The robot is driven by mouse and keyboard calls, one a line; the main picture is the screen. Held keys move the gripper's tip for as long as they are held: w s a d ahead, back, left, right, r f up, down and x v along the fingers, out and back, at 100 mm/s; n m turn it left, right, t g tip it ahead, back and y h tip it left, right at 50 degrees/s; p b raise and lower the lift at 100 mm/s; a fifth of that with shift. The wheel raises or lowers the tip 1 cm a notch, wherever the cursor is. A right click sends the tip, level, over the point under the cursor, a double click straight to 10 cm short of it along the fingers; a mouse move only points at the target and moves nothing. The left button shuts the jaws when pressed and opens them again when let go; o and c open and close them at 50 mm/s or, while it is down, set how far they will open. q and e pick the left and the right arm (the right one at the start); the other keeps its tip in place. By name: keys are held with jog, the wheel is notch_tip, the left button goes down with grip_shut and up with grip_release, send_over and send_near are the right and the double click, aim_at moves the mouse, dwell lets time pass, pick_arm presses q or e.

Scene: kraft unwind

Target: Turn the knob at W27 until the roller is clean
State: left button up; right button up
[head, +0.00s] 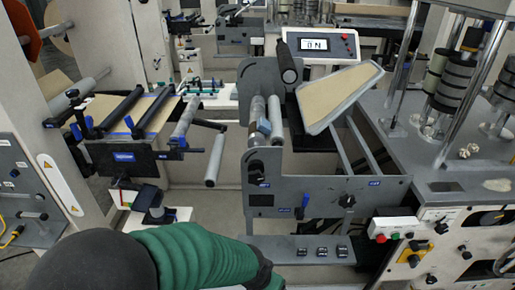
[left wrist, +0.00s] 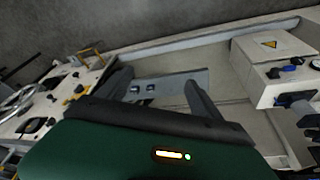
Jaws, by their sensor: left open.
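The middle machine has a grey front plate (head: 330,215) with a black knob (head: 347,201) at its right and a blue lever (head: 305,199) left of it. Small blue labels sit on the plate; I cannot read W27 on any of them. Pale metal rollers (head: 275,118) stand behind the plate, with a blue-grey block (head: 264,127) against one; I cannot tell how clean they are. My left arm's green sleeve crosses the bottom of the head view. In the left wrist view my left gripper (left wrist: 160,88) is open, with no object held between its fingers. My right gripper is not in view.
A grey ledge with black switches (head: 300,250) lies below the plate; it also shows in the left wrist view (left wrist: 178,84). A control box with a red button (head: 395,228) is at right. A display (head: 318,44) stands behind. Another roller unit (head: 125,157) is at left.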

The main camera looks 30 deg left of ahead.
pick_arm(q)
jog(key=w+a+n+t+b, duration=0.1)
jog(key=w+n+t+b, duration=0.3)
jog(key=w, duration=0.6)
jog(key=n+t+y, duration=0.7)
jog(key=n+y, duration=0.2)
jog(key=y, duration=0.1)
send_near(256, 180)
jog(key=w+a, duration=0.1)
jog(key=a, duration=0.1)
jog(key=x, duration=0.6)
jog(key=d+x, duration=0.1)
jog(key=x, duration=0.2)
jog(key=shift+w+a, duration=0.1)
jog(key=shift+w, duration=0.25)
